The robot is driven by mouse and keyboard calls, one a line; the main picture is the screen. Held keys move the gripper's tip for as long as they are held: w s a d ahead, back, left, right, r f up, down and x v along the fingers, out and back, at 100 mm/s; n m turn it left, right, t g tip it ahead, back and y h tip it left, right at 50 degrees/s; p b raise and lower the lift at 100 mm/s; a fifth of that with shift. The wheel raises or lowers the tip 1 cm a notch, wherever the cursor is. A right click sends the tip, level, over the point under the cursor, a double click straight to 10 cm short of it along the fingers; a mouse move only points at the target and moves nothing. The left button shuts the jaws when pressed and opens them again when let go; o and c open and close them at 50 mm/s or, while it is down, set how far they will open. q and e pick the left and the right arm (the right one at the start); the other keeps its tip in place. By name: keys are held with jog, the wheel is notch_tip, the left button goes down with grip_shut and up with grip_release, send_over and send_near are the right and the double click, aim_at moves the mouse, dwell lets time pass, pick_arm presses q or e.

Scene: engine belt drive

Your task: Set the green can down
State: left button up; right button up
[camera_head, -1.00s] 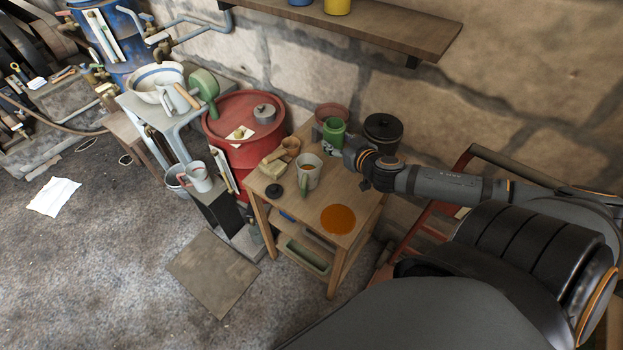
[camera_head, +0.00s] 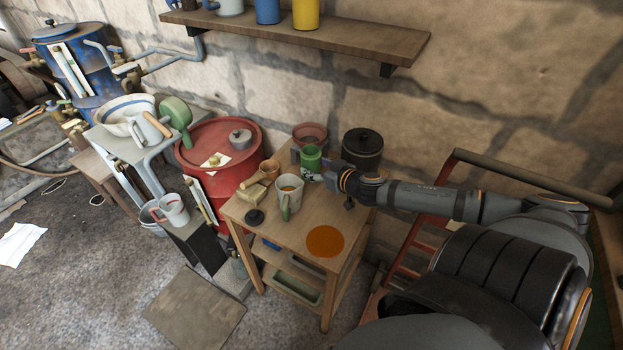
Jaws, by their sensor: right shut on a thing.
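The green can (camera_head: 311,158) is at the back of the small wooden table (camera_head: 284,237), in front of a reddish bowl and left of a black lidded pot. My right gripper (camera_head: 317,174) reaches in from the right and is shut on the can, which looks upright. The fingertips are small and partly hidden by the can and wrist. I cannot tell whether the can's base touches the tabletop. My left gripper is not in view.
On the table are a grey mug (camera_head: 289,192) with a green handle, a black lid (camera_head: 255,217), a wooden cup (camera_head: 270,168) and an orange round patch (camera_head: 325,241). The black pot (camera_head: 362,148) and reddish bowl (camera_head: 309,133) stand close behind. A red drum (camera_head: 190,158) is left.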

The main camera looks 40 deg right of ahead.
notch_tip(320, 180, down, 6)
jog(key=b, duration=0.4)
jog(key=shift+a, duration=0.1)
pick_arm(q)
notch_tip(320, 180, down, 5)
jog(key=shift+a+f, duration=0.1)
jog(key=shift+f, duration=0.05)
pick_arm(e)
jog(key=shift+r, duration=0.1)
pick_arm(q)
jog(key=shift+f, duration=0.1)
pick_arm(e)
jog(key=o, duration=1.3)
jog(key=shift+c, duration=0.2)
